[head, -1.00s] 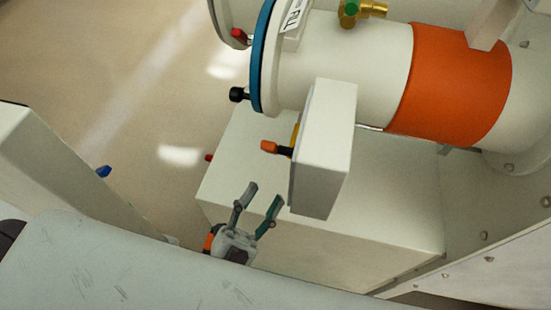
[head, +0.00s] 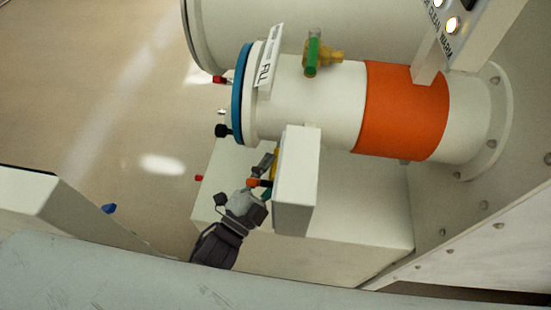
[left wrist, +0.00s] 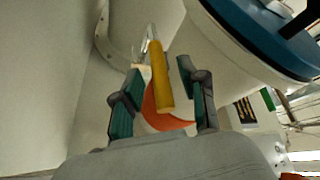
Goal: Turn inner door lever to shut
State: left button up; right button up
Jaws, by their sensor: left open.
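A yellow lever (head: 276,163) is on the left side of a white box (head: 297,180) below the round chamber. In the left wrist view, the yellow lever (left wrist: 159,78) stands between the two open fingers of the left gripper (left wrist: 160,76), with a gap on each side. I cannot tell whether it touches either finger. My right gripper is not in view.
The white chamber has a blue-rimmed door (head: 239,95), a black knob (head: 222,130), an orange band (head: 401,112) and a green-handled brass valve (head: 313,55). A larger white cabinet (head: 350,250) lies beneath. Open floor (head: 100,110) lies to the left.

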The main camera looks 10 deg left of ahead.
pick_arm(q)
jog(key=shift+w+d+r, duration=0.15)
jog(key=shift+w+d, duration=0.1)
jog(key=shift+w, duration=0.35)
grip_shut()
